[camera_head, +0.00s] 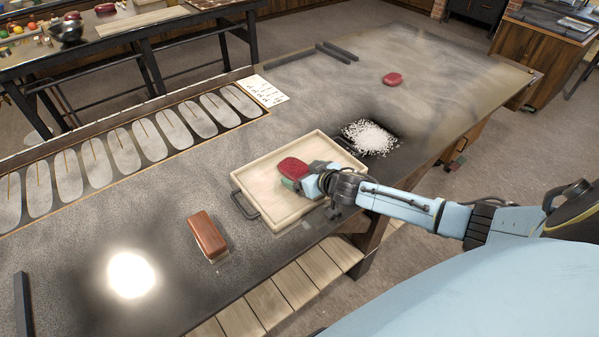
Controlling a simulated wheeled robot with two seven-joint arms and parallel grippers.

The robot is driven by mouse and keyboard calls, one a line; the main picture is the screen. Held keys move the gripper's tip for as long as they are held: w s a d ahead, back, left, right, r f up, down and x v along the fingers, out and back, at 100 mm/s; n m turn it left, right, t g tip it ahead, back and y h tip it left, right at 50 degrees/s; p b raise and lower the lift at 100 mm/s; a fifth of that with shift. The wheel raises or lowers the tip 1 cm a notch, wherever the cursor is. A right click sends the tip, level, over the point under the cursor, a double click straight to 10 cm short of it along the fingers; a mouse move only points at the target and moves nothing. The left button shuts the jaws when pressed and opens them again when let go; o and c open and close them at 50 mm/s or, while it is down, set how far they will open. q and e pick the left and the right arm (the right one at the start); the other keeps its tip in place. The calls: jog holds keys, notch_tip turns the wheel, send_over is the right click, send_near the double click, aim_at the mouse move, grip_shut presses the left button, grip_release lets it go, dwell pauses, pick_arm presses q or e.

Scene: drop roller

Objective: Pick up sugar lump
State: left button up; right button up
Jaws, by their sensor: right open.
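A dark red, smooth sugar lump (292,167) lies in the pale wooden tray (262,172) on the worktable. My right gripper (299,181) reaches over the tray from the right, with its fingers right at the near side of this lump. The gripper is open; its fingertips are partly hidden, and I cannot tell whether they touch the lump. A second red lump (392,79) lies alone farther back on the table. My left gripper is not in view.
A heap of white granules (370,137) lies just behind the tray. A brown block-like brush (207,235) lies to the left in front. Dark bars (337,52) and a row of oval plates (122,150) are farther back. The front left tabletop is mostly clear.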

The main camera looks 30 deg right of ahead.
jog(key=c, duration=1.2)
jog(key=shift+o, duration=0.2)
jog(key=shift+r, duration=0.1)
